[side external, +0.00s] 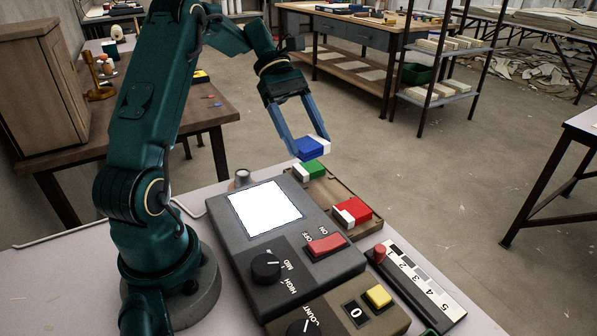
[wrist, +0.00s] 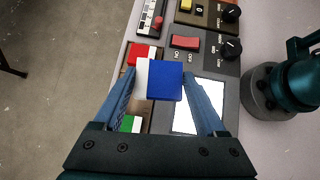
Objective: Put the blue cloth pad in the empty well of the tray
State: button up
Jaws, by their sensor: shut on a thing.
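The blue cloth pad (side external: 310,148), with a white end, is held between the two finger tips of my gripper (side external: 312,146). It is in the air above the far end of the brown tray (side external: 368,193). The wrist view also shows the pad (wrist: 166,81) between the fingers, hiding part of the tray. A green pad (side external: 315,168) with a white end lies at the tray's far end. A red pad (side external: 358,208) with a white end lies nearer. Bare brown tray floor shows between the green and red pads.
A grey control box (side external: 223,213) with a white panel, a red switch (side external: 326,245) and a black knob (side external: 266,266) stands against the tray's left side. A numbered strip with a red slider (side external: 379,252) lies in front. Open floor is beyond the table.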

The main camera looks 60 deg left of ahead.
jog(key=s+a+n+t, duration=0.2)
jog(key=s+a+n, duration=0.1)
jog(key=a, duration=0.5)
jog(key=shift+y, duration=0.3)
jog(key=w+d+f, duration=0.3)
jog(key=w+d, duration=0.1)
jog(key=w+d+f, duration=0.3)
jog(key=d+f, duration=0.1)
jog(key=shift+w+d+f, duration=0.2)
jog(key=shift+w+d, duration=0.1)
jog(key=shift+w, duration=0.05)
jog(key=shift+f+t, duration=0.3)
jog(key=shift+f, duration=1.6)
jog(key=shift+f, duration=0.1)
jog(key=o, duration=1.2)
